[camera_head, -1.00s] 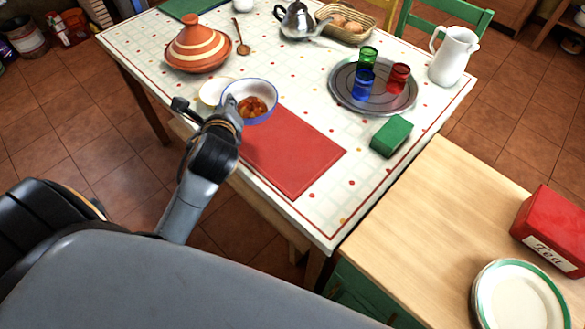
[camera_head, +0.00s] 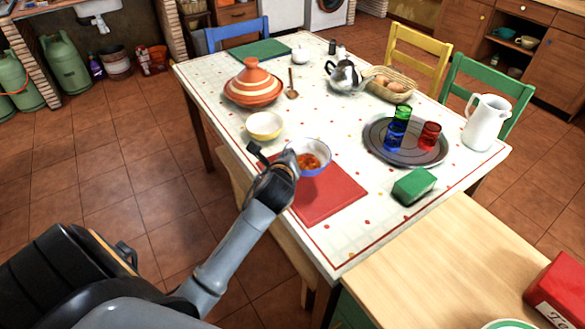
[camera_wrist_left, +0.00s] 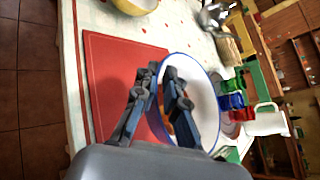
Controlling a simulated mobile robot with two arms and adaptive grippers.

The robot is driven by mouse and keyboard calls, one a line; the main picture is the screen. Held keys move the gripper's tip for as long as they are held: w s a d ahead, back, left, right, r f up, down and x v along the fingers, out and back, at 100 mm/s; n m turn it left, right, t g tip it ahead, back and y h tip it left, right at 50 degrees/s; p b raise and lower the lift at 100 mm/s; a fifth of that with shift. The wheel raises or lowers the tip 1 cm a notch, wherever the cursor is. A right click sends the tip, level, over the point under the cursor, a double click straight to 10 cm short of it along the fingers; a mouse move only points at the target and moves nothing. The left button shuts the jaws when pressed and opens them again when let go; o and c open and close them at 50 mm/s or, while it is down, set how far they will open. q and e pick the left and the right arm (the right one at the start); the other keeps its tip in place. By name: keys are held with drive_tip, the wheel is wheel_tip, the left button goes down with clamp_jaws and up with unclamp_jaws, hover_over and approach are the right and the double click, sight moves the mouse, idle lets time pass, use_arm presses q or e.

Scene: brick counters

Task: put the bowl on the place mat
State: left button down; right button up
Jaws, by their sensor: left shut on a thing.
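The white bowl with a blue rim (camera_head: 313,153) holds orange-red food. My left gripper (camera_head: 291,158) is shut on its near left wall. In the left wrist view the gripper (camera_wrist_left: 160,90) has one finger on each side of the wall of the bowl (camera_wrist_left: 205,100), which looks tilted there because of the camera angle. The red place mat (camera_head: 330,196) lies flat on the table, also seen in the left wrist view (camera_wrist_left: 105,75). The bowl overlaps the mat's far part in the head view; I cannot tell whether it touches it. My right gripper is not in view.
A cream-yellow bowl (camera_head: 265,126) and a tagine (camera_head: 253,86) stand beyond the mat. A round tray (camera_head: 408,155) with coloured glasses and a green box (camera_head: 414,187) are to the right. A white jug (camera_head: 485,122) stands near the table's right edge. A wooden counter (camera_head: 430,270) is in front.

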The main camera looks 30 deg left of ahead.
use_arm(q)
drive_tip(key=w+f, duration=0.2)
drive_tip(key=shift+w+a+f, duration=0.2)
drive_tip(key=shift+f, duration=0.1)
drive_tip(key=shift+w+f+b, duration=0.15)
drive_tip(key=shift+f+b, duration=0.05)
drive_tip(key=shift+f, duration=0.7)
drive_tip(key=shift+w+f+b, duration=0.1)
drive_tip(key=shift+f+b, duration=0.05)
drive_tip(key=shift+f, duration=0.75)
drive_tip(key=shift+f, duration=0.1)
drive_tip(key=c, duration=1.4)
unclamp_jaws()
drive_tip(key=shift+s, duration=0.1)
drive_tip(key=v, duration=1.2)
drive_tip(key=shift+p, duration=0.4)
